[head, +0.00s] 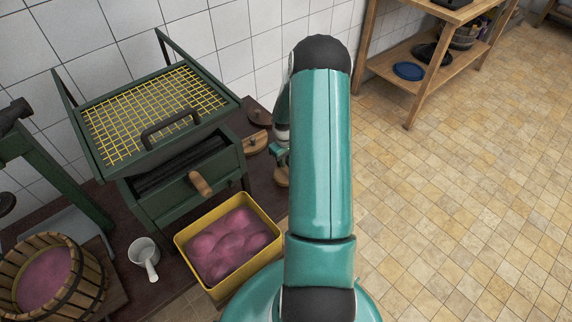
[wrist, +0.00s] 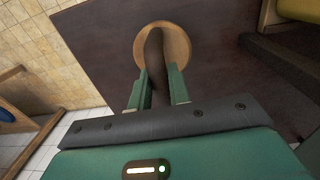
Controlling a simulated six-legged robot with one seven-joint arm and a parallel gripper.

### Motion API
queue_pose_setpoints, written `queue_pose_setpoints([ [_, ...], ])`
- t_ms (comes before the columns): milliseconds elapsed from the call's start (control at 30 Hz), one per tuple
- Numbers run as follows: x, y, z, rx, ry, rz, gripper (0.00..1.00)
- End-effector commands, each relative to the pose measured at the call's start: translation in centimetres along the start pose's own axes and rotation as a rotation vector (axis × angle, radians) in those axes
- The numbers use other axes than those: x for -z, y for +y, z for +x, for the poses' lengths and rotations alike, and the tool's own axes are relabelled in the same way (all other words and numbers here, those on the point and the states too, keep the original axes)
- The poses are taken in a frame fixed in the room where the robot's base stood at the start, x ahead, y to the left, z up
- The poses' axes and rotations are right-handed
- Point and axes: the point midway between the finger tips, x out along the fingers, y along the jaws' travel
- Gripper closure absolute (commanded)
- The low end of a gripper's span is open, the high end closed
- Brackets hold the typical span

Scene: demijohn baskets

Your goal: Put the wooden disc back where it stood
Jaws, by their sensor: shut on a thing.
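The wooden disc (wrist: 181,41) is pale and round, with a dark upright handle (wrist: 155,62). In the wrist view, the two green fingers of my gripper (wrist: 160,88) are shut on this handle, one on each side. The disc lies over the dark brown table top (wrist: 98,40); I cannot tell whether it touches it. In the head view, my gripper (head: 281,155) is mostly hidden behind my teal arm, and a small tan part of the disc (head: 282,178) shows below it.
Left of my gripper are another pale wooden piece (head: 256,143), a green crusher with yellow mesh (head: 140,110), and a yellow tub of purple mash (head: 228,245). A white scoop (head: 146,255) and slatted basket (head: 85,292) stand farther left.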

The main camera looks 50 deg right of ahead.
Motion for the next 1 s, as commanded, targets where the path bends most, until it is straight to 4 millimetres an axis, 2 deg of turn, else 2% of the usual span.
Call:
queue_pose_setpoints([
  [233,0.2,0.1,3.2,0.001,-0.001,0.000,1.00],
  [600,0.2,0.0,3.6,0.000,0.000,0.000,1.00],
  [633,0.2,0.0,3.6,0.000,0.000,0.000,0.76],
  [700,0.2,0.0,3.6,0.000,0.000,0.000,0.62],
  [1000,0.2,0.0,3.5,0.000,0.000,0.000,0.60],
])
